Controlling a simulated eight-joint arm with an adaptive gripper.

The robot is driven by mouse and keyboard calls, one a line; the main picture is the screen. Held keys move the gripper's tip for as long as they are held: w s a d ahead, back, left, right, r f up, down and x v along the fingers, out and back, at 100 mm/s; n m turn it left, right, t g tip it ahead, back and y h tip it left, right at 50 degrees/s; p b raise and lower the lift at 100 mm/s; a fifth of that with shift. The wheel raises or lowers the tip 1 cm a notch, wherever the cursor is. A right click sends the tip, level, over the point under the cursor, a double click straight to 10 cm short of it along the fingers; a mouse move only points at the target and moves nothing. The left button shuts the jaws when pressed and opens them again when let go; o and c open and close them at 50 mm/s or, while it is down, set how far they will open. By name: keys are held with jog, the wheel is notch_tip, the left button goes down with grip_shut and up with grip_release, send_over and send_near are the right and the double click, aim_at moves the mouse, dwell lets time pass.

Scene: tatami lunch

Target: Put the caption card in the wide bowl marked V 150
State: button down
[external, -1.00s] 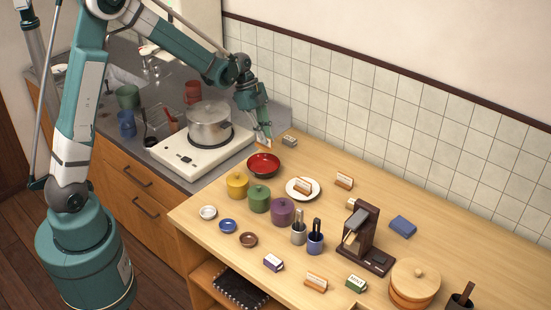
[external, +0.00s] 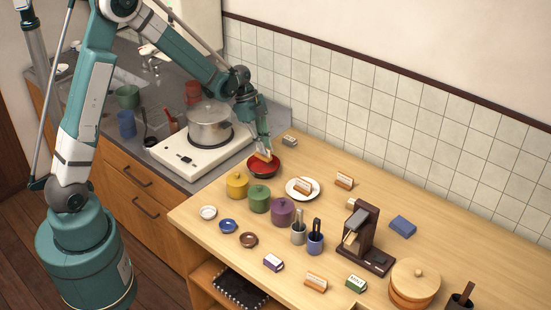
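The wide bowl (external: 277,172), red inside and dark outside, stands at the back left of the wooden counter, near the hob. I cannot read a V 150 mark on it. I cannot tell whether the card touches the bowl. The fingers are small and partly hide the card.
A grey block (external: 289,140) lies behind. The hob with a steel pot (external: 209,128) is left.

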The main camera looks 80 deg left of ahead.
aim_at(264, 157)
jog(key=shift+f, duration=0.5)
jog(key=shift+f, duration=1.9)
jog(key=shift+f+b, duration=0.45)
jog(key=shift+b, duration=0.1)
jog(key=c, duration=2.6)
grip_release()
jog(key=shift+r, duration=0.15)
jog(key=shift+s+r+p, duration=0.1)
jog(key=shift+r+p, duration=0.45)
jog(key=shift+r, duration=0.05)
jog(key=v, duration=1.1)
jog(key=shift+a+r, duration=0.15)
jog(key=shift+r, duration=0.05)
